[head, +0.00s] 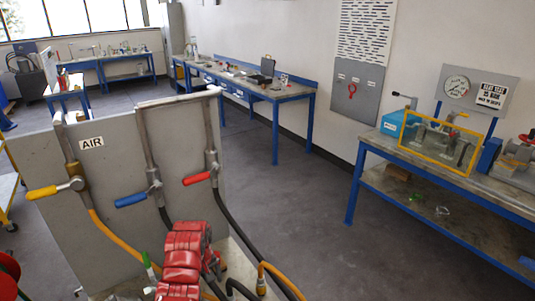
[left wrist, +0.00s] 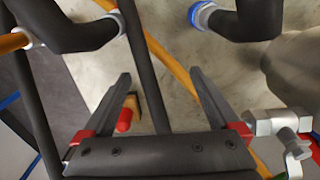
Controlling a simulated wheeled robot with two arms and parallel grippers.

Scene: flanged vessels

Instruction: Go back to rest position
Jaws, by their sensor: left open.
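My left gripper (left wrist: 160,76) is open in the left wrist view, its two dark fingers spread apart with red parts at their bases. A black hose (left wrist: 134,55) and an orange hose (left wrist: 165,58) cross the picture between the fingers. I cannot tell how far beyond the fingers they lie, and nothing is clamped. In the head view the gripper is around the lower middle, among the hoses and partly hidden. My right gripper is not seen.
A grey panel labelled AIR (head: 92,143) carries valves with yellow (head: 42,193), blue (head: 131,200) and red (head: 197,178) handles. Hoses hang close by. A blue-legged bench (head: 353,190) with a pressure gauge (head: 457,87) stands right. Open floor (head: 290,215) lies between.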

